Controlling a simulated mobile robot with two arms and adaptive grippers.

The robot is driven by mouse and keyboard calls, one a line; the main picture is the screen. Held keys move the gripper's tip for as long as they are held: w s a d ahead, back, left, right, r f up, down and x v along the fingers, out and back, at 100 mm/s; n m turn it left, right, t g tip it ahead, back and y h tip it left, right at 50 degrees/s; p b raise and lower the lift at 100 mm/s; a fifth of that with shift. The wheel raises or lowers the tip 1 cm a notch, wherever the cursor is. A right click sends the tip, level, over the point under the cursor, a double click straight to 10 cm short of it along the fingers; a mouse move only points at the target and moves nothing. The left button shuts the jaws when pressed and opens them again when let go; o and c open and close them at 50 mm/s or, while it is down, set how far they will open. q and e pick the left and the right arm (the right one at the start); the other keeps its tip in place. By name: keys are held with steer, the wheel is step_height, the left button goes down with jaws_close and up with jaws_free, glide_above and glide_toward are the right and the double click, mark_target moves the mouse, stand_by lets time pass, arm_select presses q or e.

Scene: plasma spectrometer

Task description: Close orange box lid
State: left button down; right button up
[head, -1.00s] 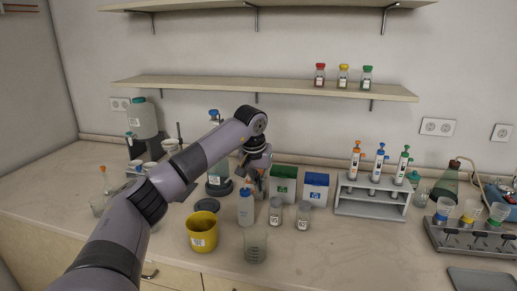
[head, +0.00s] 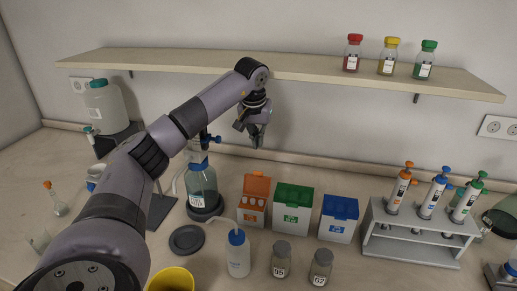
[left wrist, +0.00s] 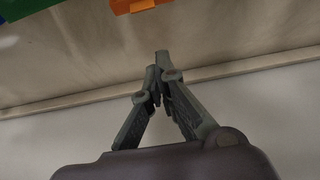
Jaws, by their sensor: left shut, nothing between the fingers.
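The orange box (head: 252,215) stands on the bench, left of the green box (head: 292,211). Its orange lid (head: 257,186) stands up at the back, and pale round contents show in the open top. My left gripper (head: 258,143) is above and behind the orange box, near the wall, apart from the lid, shut and empty. In the left wrist view its fingertips (left wrist: 160,65) are together, with an orange patch of the box (left wrist: 162,6) at the top edge. My right gripper is not in view.
A blue box (head: 339,218) stands right of the green one. A wash bottle (head: 238,255) and two jars (head: 281,260) stand in front. A blue-capped bottle (head: 201,187) is to the left.

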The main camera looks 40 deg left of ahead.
arm_select(q)
step_height(320, 180, down, 2)
steer(key=p, duration=0.5)
glide_above(257, 183)
steer(key=w+a, duration=0.2)
steer(key=shift+f, duration=2.9)
steer(key=shift+w+d, duration=0.1)
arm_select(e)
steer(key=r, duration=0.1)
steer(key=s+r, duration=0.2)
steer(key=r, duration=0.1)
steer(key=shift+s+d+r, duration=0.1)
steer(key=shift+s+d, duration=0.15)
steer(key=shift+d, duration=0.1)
arm_select(q)
steer(key=shift+b, duration=0.3)
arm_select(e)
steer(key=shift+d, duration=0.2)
